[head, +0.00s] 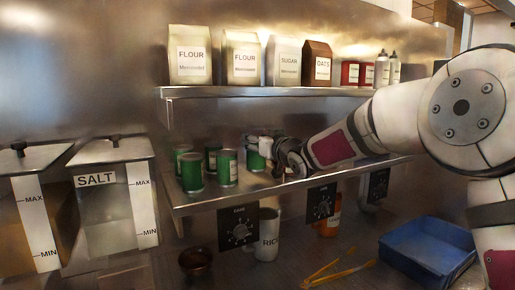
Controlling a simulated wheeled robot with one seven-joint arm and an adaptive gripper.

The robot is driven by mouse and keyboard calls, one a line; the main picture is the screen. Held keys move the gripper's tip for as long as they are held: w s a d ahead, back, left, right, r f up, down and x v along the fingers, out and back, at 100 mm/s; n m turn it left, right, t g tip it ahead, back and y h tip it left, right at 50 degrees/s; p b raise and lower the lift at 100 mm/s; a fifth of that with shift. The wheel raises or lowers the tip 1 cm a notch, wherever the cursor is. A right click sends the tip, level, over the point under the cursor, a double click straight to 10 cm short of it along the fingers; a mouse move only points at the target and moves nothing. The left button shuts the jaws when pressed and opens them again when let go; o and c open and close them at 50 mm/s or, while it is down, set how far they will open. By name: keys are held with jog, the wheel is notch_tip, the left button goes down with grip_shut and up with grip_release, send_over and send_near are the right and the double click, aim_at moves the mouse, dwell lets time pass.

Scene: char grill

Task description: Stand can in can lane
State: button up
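Several green cans with pale labels stand upright in a group on the lower metal shelf (290,184) in the head view. One can (192,173) is at the front left and another (228,168) is near the middle. My gripper (268,151) reaches in from the right over this shelf, at the right end of the group. No lane markings can be made out on the shelf.
The upper shelf (230,92) holds flour, sugar and oats packages and small containers, close above my gripper. A salt bin (115,200) stands left.

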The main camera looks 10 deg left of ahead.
jog(key=shift+d+f, duration=0.1)
jog(key=shift+f, duration=1.15)
jog(key=shift+f, duration=0.15)
jog(key=o, duration=1.5)
jog(key=shift+o, duration=0.2)
jog(key=shift+s+d, duration=0.15)
jog(key=shift+s, duration=0.05)
jog(key=v, duration=1.1)
jog(key=shift+s+d, duration=0.2)
jog(key=shift+s, duration=0.05)
